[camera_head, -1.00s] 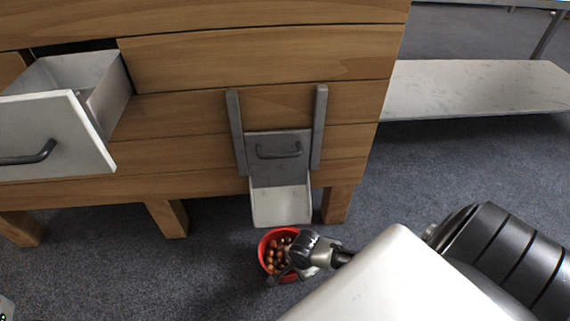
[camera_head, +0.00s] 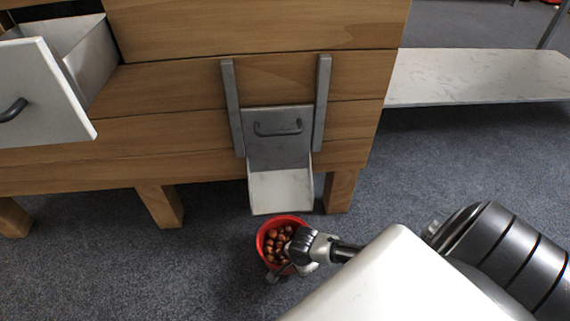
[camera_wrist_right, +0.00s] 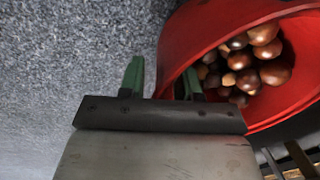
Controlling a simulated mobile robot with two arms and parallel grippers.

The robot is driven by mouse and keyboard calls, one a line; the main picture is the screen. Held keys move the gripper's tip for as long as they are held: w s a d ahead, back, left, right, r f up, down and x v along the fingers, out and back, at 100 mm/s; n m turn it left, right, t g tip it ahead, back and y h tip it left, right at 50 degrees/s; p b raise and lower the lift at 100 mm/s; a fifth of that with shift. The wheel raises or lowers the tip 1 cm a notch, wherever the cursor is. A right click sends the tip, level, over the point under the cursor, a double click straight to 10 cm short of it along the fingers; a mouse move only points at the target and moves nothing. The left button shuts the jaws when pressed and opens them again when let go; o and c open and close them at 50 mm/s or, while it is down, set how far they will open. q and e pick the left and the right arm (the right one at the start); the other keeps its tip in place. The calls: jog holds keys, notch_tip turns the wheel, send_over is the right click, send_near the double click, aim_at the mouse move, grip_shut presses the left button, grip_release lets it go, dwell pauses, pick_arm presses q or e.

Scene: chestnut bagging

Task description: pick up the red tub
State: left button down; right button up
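The red tub (camera_head: 262,254) stands on the carpet just below the chute, with brown chestnuts (camera_head: 277,244) in it. It fills the upper right of the right wrist view (camera_wrist_right: 180,45). My right gripper (camera_head: 284,268) reaches it from the right and is at its near rim. In the right wrist view its two green fingers (camera_wrist_right: 163,80) are apart, with the tub's wall between them. One finger is outside the wall and one is at the inner side. Some carpet shows between the outer finger and the wall. My left gripper is out of view.
A wooden cabinet (camera_head: 180,127) stands behind the tub, with a grey chute (camera_head: 281,190) above it. An open white drawer (camera_head: 45,95) sticks out at left. A pale low shelf (camera_head: 480,77) is at right. Carpet left of the tub is clear.

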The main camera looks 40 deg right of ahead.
jog(key=shift+c, duration=0.5)
grip_shut()
jog(key=shift+r, duration=0.1)
